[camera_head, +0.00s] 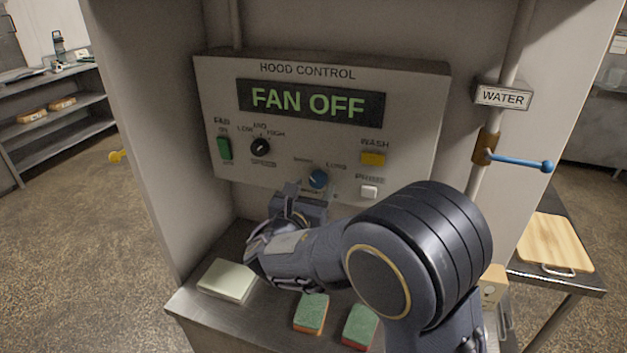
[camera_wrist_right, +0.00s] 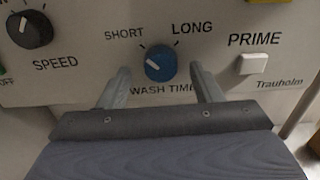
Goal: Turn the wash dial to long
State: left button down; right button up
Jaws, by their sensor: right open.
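The blue wash dial (camera_head: 318,179) is on the lower part of the hood control panel (camera_head: 420,110). In the right wrist view the dial (camera_wrist_right: 160,63) sits between the labels SHORT and LONG, above WASH TIME. Its white pointer line is turned up and left, towards SHORT. My right gripper (camera_wrist_right: 162,82) is open, with one finger on each side of the dial's lower part; I cannot tell whether they touch it. In the head view my right gripper (camera_head: 308,192) is at the panel's lower edge, partly hidden by its own wrist. My left gripper is not in view.
Near the dial are the black speed knob (camera_head: 260,147), green fan switch (camera_head: 224,148), yellow wash button (camera_head: 373,159) and white prime button (camera_head: 369,191). Sponges (camera_head: 311,313) and a pale block (camera_head: 227,281) lie on the counter below. A blue-handled water valve (camera_head: 520,161) is at right.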

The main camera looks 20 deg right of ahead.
jog(key=shift+x, duration=0.95)
jog(key=c, duration=1)
jog(key=shift+f+m+b, duration=0.2)
jog(key=shift+m+b, duration=0.2)
jog(key=shift+b, duration=0.3)
jog(key=m+b, duration=1.4)
jog(key=b, duration=0.8)
jog(key=shift+f, duration=0.1)
jog(key=shift+m+b, duration=1.5)
jog(key=shift+m, duration=0.1)
jog(key=shift+r, duration=0.25)
